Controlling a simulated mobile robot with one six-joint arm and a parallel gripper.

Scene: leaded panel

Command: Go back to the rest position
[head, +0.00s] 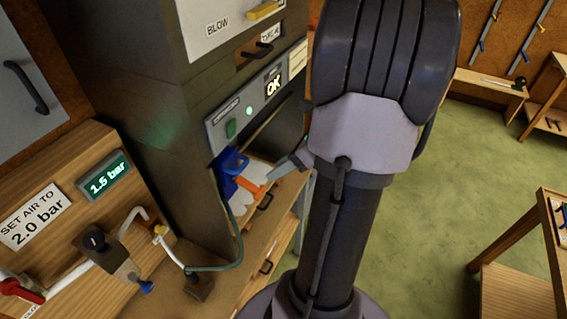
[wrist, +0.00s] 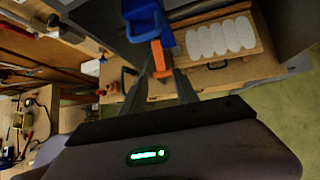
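My gripper (wrist: 161,74) is open in the wrist view. Its two dark fingers stand either side of the end of an orange handle (wrist: 158,56), with a gap visible; I cannot tell whether either finger touches it. The handle joins a blue part (wrist: 143,18) at the top of that view. In the head view my gripper (head: 286,166) is partly hidden by my arm, beside the orange handle (head: 252,188) and blue part (head: 233,162) at the front of the cabinet.
A gauge (head: 104,178) reads 1.5 bar beside a sign (head: 36,217) for 2.0 bar. Pipes and a valve (head: 95,240) stand at left. Pale ovals lie on a wooden board (wrist: 262,52). Green floor (head: 440,190) is open at right.

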